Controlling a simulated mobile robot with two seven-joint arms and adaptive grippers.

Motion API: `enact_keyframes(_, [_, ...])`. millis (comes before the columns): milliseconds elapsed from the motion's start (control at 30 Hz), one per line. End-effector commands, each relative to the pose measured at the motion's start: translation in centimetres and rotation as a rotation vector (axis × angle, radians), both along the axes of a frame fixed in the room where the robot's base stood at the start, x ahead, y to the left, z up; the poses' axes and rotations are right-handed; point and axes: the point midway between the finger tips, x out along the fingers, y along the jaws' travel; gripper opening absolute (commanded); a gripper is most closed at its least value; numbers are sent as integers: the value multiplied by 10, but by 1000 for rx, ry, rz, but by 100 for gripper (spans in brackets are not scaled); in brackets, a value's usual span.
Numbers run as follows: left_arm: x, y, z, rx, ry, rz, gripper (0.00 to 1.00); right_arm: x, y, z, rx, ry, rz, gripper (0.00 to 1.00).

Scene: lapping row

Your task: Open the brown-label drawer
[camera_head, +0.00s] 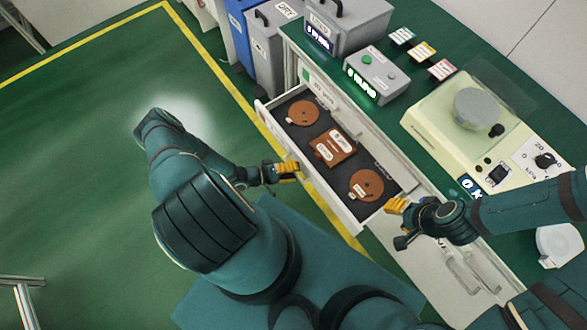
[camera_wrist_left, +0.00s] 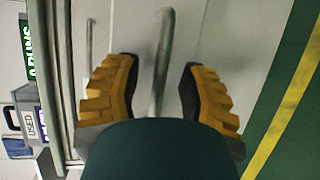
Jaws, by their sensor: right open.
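A drawer (camera_head: 349,217) in the green-topped bench stands pulled out in the head view. It holds two round brown plates (camera_head: 303,113) and a brown block (camera_head: 333,147) with white labels. No brown label shows on its front, which faces away from the view. My left gripper (camera_head: 287,170) is just outside the drawer front. In the left wrist view a grey bar handle (camera_wrist_left: 162,60) runs between its yellow fingers, with gaps on both sides, so it is open. My right gripper (camera_head: 397,206) is by the drawer's near right corner, apart from my left gripper.
A cream lapping machine (camera_head: 430,118), a grey button box (camera_head: 376,75) and colored cards (camera_head: 421,51) stand on the bench top. Blue and grey bins (camera_head: 270,42) stand beyond the bench. A second handle (camera_wrist_left: 89,50) shows in the wrist view.

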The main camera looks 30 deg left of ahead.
Motion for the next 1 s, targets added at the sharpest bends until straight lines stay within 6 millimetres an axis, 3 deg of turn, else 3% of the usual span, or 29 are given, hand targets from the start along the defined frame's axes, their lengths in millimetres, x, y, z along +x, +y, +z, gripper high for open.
enact_keyframes(233, [-8,9,2,1,-1,3,41,0,0,0,0,0,0,47])
enact_keyframes(700, [-71,67,18,1,1,3,41,0,0,0,0,0,0,47])
enact_keyframes(1000, [-86,81,22,0,0,1,41,0,0,0,0,0,0,47])
